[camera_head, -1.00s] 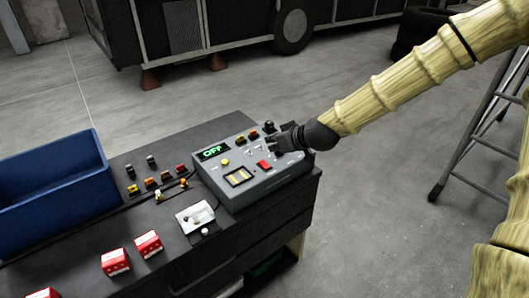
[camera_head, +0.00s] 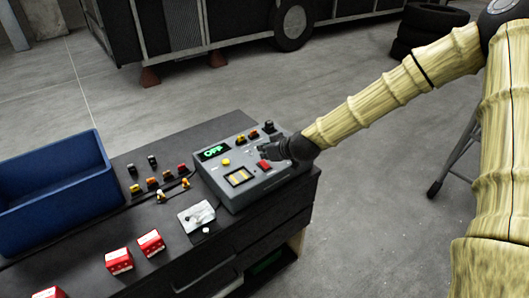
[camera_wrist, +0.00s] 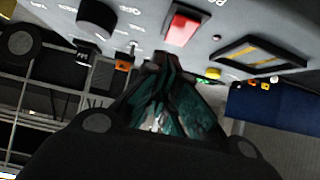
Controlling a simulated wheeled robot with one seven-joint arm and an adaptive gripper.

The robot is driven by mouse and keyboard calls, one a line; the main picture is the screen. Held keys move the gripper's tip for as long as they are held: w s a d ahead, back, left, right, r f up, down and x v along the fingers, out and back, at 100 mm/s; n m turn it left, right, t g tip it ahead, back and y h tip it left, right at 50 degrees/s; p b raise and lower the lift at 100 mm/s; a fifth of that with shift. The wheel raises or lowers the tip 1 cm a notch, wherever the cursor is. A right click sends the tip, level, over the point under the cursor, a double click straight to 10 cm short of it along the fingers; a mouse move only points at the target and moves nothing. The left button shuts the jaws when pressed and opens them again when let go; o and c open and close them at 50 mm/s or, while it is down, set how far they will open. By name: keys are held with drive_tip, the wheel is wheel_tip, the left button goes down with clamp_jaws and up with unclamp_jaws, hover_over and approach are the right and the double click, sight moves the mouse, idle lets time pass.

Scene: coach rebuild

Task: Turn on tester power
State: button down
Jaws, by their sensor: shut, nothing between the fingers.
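My gripper (camera_head: 266,153) is shut and empty, at the panel beside the red switch. In the wrist view, my gripper (camera_wrist: 160,62) has its tips close to the panel below the red switch; I cannot tell whether they touch it. A black knob (camera_wrist: 97,17) is to the left there.
A blue bin (camera_head: 60,185) stands at the bench's left. Red-and-white boxes (camera_head: 150,243), a white plate with a lever (camera_head: 197,217) and several small coloured parts lie in front of and beside the tester. A stepladder (camera_head: 455,155) stands right, with clear floor between.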

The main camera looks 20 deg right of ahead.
drive_tip(key=shift+f, duration=0.6)
drive_tip(key=shift+w+a+p, duration=0.1)
drive_tip(key=shift+w+p, duration=0.05)
drive_tip(key=shift+p, duration=0.4)
drive_tip(key=shift+f+g, duration=0.15)
drive_tip(key=shift+g, duration=0.25)
drive_tip(key=shift+f, duration=0.15)
drive_tip(key=shift+s+d, duration=0.3)
drive_tip(key=shift+s, duration=0.4)
drive_tip(key=shift+r, duration=0.2)
